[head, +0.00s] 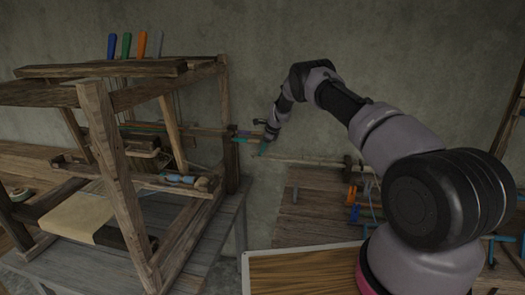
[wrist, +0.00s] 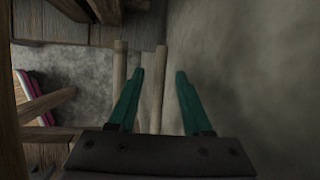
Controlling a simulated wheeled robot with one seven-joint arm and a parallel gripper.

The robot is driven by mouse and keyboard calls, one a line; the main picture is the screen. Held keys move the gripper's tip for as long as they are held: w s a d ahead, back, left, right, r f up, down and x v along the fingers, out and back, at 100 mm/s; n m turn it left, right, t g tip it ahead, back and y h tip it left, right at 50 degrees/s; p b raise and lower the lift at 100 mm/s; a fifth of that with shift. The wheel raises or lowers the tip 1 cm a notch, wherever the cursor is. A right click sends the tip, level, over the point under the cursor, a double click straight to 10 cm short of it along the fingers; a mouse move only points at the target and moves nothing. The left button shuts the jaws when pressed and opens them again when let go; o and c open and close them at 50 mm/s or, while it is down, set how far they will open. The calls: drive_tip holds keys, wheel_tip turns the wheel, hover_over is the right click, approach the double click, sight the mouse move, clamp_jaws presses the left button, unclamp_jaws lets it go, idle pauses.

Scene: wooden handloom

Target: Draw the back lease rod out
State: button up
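The wooden handloom (head: 110,150) stands at the left in the head view. My gripper (head: 250,143) is just right of the loom's right-hand post, with its teal fingers pointing toward the loom. In the wrist view my gripper (wrist: 160,74) is open. Two pale wooden rods show there side by side. One rod (wrist: 156,92) lies in the gap between the fingers, nearer the left finger; contact cannot be told. The other rod (wrist: 119,78) is outside the left finger. Which is the back lease rod cannot be told for sure. Their lower parts are hidden behind my gripper.
Loom timbers (wrist: 55,28) fill the upper left of the wrist view. A grey wall (wrist: 255,60) is on the right. In the head view a bench (head: 315,210) with blue and orange tools stands right of the loom. Several coloured handles stand on the loom's top.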

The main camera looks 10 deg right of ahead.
drive_tip(key=shift+r, duration=0.1)
drive_tip(key=v, duration=1)
drive_tip(key=shift+s+d+r, duration=0.15)
drive_tip(key=shift+d+r, duration=0.05)
drive_tip(key=shift+r, duration=0.05)
drive_tip(key=s+d+r+n+t, duration=0.15)
drive_tip(key=s+r, duration=0.25)
drive_tip(key=r, duration=0.6)
drive_tip(key=s+d+r+n, duration=0.2)
drive_tip(key=s+r+n, duration=0.15)
drive_tip(key=r, duration=0.65)
drive_tip(key=s+d+r+n, duration=0.3)
drive_tip(key=s+r, duration=0.9)
drive_tip(key=s, duration=0.1)
drive_tip(key=s+d+r+n+t, duration=0.1)
drive_tip(key=s+r+n, duration=0.15)
drive_tip(key=s, duration=0.65)
drive_tip(key=s+d+r+n, duration=0.15)
drive_tip(key=s+r, duration=0.25)
drive_tip(key=s, duration=0.6)
drive_tip(key=s+f+n, duration=0.1)
drive_tip(key=s+n, duration=0.1)
drive_tip(key=s, duration=0.5)
drive_tip(key=s+f+n+t+h, duration=0.1)
drive_tip(key=s+f+n, duration=0.1)
drive_tip(key=s, duration=0.5)
drive_tip(key=shift+s+d+f+n, duration=0.2)
drive_tip(key=shift+d+n, duration=0.2)
drive_tip(key=shift+d, duration=0.1)
